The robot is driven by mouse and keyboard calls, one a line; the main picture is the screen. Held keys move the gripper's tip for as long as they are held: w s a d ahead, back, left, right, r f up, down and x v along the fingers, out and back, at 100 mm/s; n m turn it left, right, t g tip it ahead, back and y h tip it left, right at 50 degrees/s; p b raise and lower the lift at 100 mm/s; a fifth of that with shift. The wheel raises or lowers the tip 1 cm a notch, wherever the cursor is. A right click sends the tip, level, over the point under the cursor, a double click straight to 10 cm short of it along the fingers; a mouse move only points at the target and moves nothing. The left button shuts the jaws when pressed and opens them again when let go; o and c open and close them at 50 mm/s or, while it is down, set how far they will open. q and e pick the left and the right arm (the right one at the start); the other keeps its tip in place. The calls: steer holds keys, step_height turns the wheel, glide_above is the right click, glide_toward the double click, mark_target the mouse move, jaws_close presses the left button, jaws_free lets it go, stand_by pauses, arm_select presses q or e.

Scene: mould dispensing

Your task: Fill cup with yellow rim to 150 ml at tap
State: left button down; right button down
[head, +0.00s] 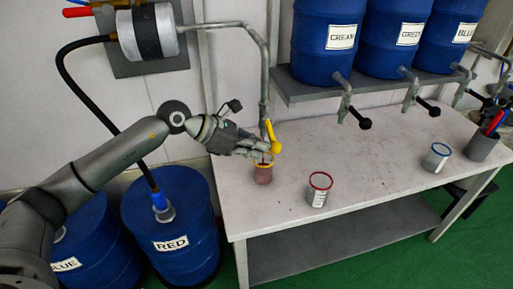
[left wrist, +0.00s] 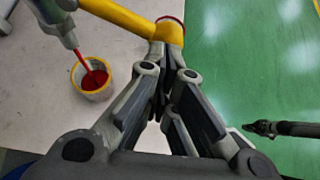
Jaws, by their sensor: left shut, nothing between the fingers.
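The cup with the yellow rim (head: 263,174) stands upright on the table under the spout of the tap (head: 264,100). In the left wrist view a red stream runs from the spout into this cup (left wrist: 92,78), and red liquid shows inside. No level can be read. The tap's yellow lever (head: 272,137) reaches across to my left fingertips in the left wrist view (left wrist: 130,18). My left gripper (head: 262,150) is shut with nothing between its fingers, touching or very close to the lever. A dark slim thing, probably my right gripper (left wrist: 262,128), shows above the floor.
A red-rimmed cup (head: 319,189) and a blue-rimmed cup (head: 437,157) stand to the right on the table (head: 375,160). A grey holder with pens (head: 482,148) is at the right end. The RED barrel (head: 172,220) stands left.

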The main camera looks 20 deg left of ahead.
arm_select(q)
steer(key=shift+d, duration=0.1)
stand_by(0.7)
steer(key=shift+r+p, duration=0.35)
steer(key=shift+r, duration=0.45)
arm_select(e)
steer(key=shift+r, duration=0.4)
